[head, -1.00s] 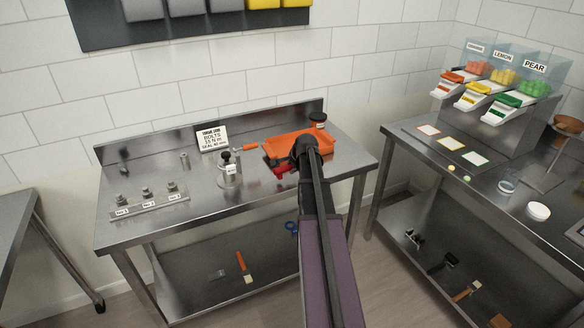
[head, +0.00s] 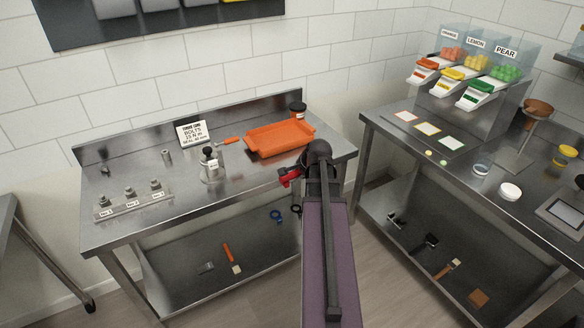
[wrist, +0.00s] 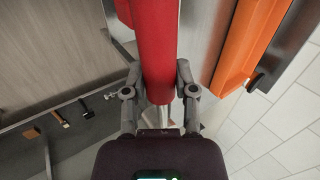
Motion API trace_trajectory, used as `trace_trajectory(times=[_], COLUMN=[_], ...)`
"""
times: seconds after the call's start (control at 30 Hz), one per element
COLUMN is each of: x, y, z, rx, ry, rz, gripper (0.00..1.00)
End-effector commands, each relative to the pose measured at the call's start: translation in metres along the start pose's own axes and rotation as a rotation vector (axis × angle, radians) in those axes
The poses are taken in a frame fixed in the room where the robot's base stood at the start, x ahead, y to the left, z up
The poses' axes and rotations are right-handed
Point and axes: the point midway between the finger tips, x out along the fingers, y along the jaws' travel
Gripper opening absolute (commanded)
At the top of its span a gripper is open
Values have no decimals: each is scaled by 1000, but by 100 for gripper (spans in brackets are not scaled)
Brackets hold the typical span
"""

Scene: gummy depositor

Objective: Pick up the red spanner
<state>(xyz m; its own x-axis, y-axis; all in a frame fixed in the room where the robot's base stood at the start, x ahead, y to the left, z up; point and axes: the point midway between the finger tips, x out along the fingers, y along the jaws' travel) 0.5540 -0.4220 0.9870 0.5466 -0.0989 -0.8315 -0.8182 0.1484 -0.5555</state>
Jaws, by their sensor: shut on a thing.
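The red spanner shows in the head view (head: 287,179) as a short red piece left of my arm's dark end joint, over the front right edge of the steel bench. In the wrist view its thick red handle (wrist: 155,45) runs from the top edge down between the fingers. My gripper (wrist: 158,92) is shut on the spanner, with one grey finger on each side. My arm hides most of the gripper and part of the spanner in the head view.
An orange tray (head: 280,139) lies on the bench (head: 190,215), with a dark-lidded jar (head: 298,110) behind it. Another bench (head: 440,175) with candy dispensers (head: 465,82) stands right. Open floor lies between the benches.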

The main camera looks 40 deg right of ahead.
Motion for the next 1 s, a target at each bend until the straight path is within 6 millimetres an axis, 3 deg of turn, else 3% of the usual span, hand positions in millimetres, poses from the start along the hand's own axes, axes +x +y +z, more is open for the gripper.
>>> trace_trajectory(times=[0.7, 0.73, 0.83, 1.0], x=[-5, -5, -5, -5], y=[6, 6, 6, 6], z=[-1, -1, -1, -1], rx=[0, 0, 0, 0], ry=[0, 0, 0, 0], rz=[-1, -1, -1, -1], gripper=[0, 30, 1, 0])
